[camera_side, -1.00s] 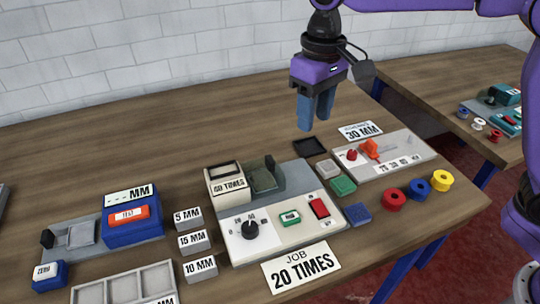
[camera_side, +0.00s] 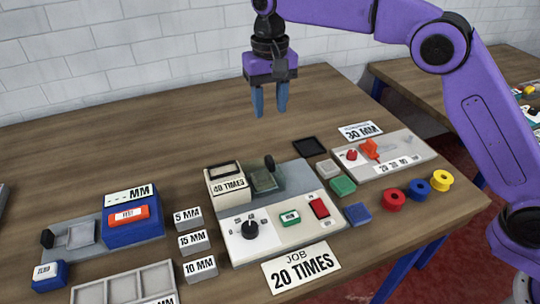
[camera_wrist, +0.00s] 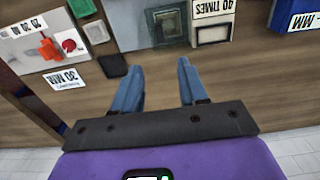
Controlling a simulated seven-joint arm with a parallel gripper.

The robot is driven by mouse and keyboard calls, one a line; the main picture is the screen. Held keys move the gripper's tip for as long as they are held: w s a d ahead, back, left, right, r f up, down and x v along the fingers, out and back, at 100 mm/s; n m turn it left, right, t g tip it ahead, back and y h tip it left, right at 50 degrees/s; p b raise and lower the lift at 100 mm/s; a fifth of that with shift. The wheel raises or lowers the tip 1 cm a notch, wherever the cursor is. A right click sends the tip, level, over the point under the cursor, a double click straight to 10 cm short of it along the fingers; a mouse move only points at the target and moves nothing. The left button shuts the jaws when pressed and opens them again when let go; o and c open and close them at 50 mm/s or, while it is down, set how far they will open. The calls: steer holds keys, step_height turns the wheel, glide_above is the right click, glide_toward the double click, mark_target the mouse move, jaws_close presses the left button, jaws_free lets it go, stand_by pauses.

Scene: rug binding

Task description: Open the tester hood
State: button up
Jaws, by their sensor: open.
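The tester (camera_side: 300,176) is a grey and cream unit in the middle of the table. Its hood (camera_side: 264,181) is a greenish see-through cover beside the "40 TIMES" display block (camera_side: 229,185), with a dark knob (camera_side: 269,162) at its back right. The hood looks down over its bay, though its exact angle is hard to tell. My gripper (camera_side: 270,114) is open and empty, pointing down, well above and behind the tester. Its blue fingers also show in the wrist view (camera_wrist: 160,65), apart from the hood.
A black tray (camera_side: 309,147), grey, green and blue blocks, and a unit with an orange lever (camera_side: 370,149) lie to the right. Coloured rolls (camera_side: 418,188) stand at the front right. A blue gauge (camera_side: 132,225) and labelled blocks are left. The table behind the tester is clear.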

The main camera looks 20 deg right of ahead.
mark_target(270, 159)
step_height(270, 159, down, 15)
stand_by(0.5)
jaws_close()
